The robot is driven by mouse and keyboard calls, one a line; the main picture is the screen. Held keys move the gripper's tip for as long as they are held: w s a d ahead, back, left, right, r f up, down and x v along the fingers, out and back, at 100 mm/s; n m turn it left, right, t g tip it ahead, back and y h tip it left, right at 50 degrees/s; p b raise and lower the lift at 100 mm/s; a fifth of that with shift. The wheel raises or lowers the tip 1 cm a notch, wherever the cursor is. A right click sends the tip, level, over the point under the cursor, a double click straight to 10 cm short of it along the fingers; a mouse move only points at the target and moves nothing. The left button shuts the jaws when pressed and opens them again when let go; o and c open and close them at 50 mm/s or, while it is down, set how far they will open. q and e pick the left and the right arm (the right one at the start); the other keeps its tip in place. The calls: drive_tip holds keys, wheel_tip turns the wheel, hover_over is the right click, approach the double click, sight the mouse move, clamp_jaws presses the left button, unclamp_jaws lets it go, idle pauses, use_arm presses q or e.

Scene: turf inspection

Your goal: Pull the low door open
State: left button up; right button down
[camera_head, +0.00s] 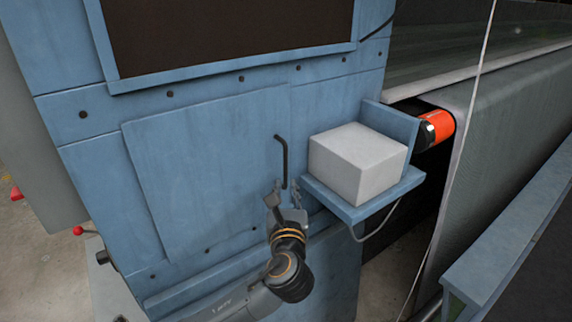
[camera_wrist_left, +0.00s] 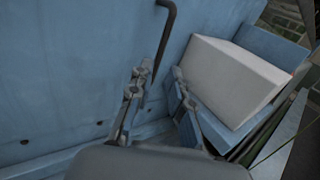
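The low door (camera_head: 210,170) is a blue panel set flush in the blue machine front, and it looks closed. Its dark bar handle (camera_head: 283,160) stands upright near the door's right edge. My left gripper (camera_head: 281,190) is just below the handle's lower end, with its fingers pointing up along the machine front. In the left wrist view the gripper (camera_wrist_left: 158,76) has its two fingers spread apart, and the handle (camera_wrist_left: 166,40) comes down close to the left fingertip. I cannot tell whether a finger touches the handle. My right gripper is not in view.
A white block (camera_head: 358,162) sits on a small blue shelf (camera_head: 350,208) right of the handle, close to my left gripper. A grey roller belt (camera_head: 510,110) and an orange-ended cylinder (camera_head: 437,127) are farther right. A dark opening (camera_head: 225,35) is above the door.

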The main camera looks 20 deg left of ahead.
sight(285, 168)
use_arm(q)
drive_tip(key=p+x, duration=0.1)
drive_tip(key=x, duration=0.8)
drive_tip(key=shift+w+a+p, duration=0.1)
drive_tip(key=shift+w+p, duration=0.2)
drive_tip(key=shift+p, duration=0.05)
drive_tip(key=shift+c, duration=0.4)
drive_tip(key=shift+f, duration=0.1)
clamp_jaws()
